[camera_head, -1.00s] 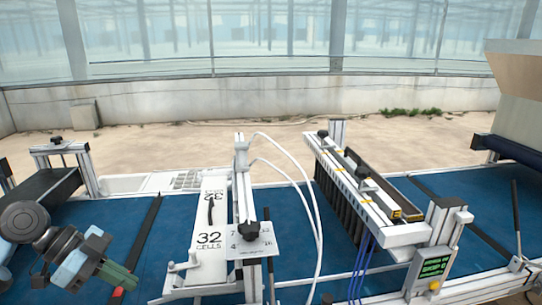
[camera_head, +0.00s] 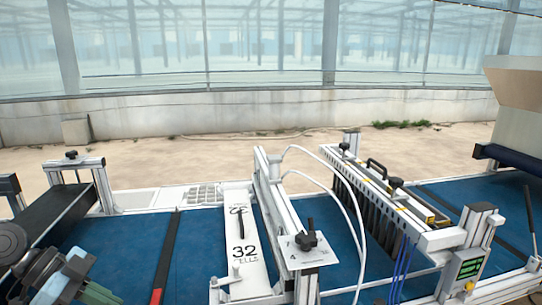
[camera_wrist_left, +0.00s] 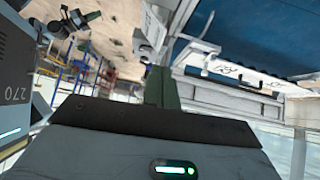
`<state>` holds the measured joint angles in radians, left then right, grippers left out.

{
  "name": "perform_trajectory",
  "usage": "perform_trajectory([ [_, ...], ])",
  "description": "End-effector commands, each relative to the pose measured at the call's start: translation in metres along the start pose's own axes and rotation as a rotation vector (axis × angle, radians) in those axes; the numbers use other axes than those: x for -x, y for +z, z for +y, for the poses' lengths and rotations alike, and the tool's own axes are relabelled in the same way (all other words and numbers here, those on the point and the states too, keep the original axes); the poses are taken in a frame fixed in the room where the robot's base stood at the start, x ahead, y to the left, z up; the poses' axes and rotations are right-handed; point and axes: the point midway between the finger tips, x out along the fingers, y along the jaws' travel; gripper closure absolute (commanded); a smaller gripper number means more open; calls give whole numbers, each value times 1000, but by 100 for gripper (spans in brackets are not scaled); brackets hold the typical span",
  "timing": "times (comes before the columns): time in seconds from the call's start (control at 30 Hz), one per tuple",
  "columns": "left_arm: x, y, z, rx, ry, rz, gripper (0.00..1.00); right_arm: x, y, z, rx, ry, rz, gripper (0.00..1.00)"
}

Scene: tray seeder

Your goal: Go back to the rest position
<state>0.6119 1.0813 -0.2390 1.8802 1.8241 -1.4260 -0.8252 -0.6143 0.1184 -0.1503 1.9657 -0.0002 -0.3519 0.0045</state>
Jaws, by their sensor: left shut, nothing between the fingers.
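My left arm (camera_head: 48,283) comes in at the lower left corner of the head view, with its gripper (camera_head: 92,294) low over the blue belt and partly cut off by the bottom edge. In the left wrist view the dark green fingers (camera_wrist_left: 162,87) lie together, shut and empty. My right gripper is in neither view.
A white plate marked 32 (camera_head: 240,245) and a metal frame with a black knob (camera_head: 308,240) stand right of the gripper. A seeding bar (camera_head: 385,195) and a green display (camera_head: 470,267) are farther right. The blue belt (camera_head: 95,240) has bare room behind the arm.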

Motion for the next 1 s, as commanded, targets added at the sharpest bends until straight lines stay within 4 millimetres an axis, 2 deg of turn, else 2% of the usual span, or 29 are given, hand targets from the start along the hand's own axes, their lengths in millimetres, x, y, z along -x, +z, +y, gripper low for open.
perform_trajectory([
  [0.03, -17, 8, 6, 15, 15, -16, 100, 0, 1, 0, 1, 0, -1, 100],
  [0.1, -39, 20, 13, 39, 20, -48, 100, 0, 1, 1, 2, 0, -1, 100],
  [0.27, -86, 47, 34, 98, 24, -118, 100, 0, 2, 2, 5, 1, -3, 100],
  [0.4, -131, 71, 60, 165, 11, -180, 100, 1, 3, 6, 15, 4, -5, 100],
  [0.6, -184, 101, 106, 290, -44, -257, 100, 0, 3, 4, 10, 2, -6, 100],
  [0.8, -217, 125, 155, 446, -135, -322, 100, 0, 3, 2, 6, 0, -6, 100],
  [1.0, -230, 144, 202, 639, -259, -387, 100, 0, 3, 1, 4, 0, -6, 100],
])
